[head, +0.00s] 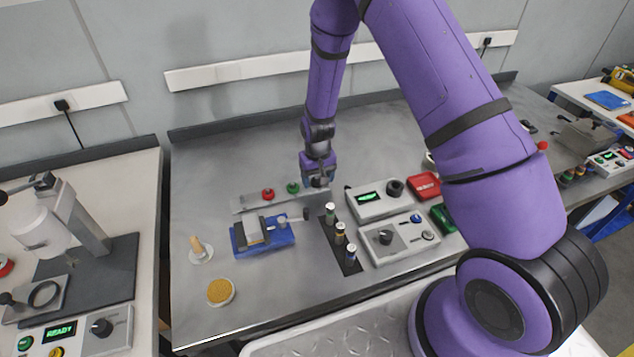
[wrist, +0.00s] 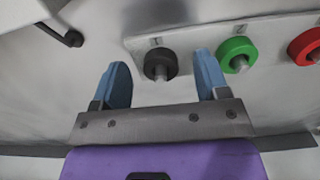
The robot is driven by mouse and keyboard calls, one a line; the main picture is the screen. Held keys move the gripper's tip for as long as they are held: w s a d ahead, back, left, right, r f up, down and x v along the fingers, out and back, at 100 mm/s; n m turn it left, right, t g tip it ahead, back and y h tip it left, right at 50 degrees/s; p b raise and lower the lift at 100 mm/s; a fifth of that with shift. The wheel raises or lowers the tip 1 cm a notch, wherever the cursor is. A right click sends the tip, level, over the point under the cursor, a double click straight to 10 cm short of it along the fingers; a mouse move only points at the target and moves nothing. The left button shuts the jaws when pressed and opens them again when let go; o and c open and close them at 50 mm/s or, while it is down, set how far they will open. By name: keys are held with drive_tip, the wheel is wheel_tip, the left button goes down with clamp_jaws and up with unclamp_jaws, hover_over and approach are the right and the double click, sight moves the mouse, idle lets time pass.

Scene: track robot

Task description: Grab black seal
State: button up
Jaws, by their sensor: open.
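The black seal (wrist: 160,67) is a thick ring on a short metal peg. In the wrist view it lies in the gap between the two blue fingers of my gripper (wrist: 161,60). The fingers are open and stand apart from it, with clear space on both sides. I cannot tell how far the fingertips reach along it. In the head view my gripper (head: 318,182) is at the right end of a light peg rack (head: 244,204), and it hides the black seal.
On the same rack, a green seal (wrist: 238,55) sits close to the right finger, with a red seal (wrist: 304,48) beyond it. A blue fixture (head: 262,238) stands in front of the rack. A dark strip with several small cylinders (head: 340,238) and control boxes (head: 378,201) are to the right.

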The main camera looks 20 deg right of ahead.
drive_tip(key=shift+f, duration=0.4)
drive_tip(key=c, duration=1)
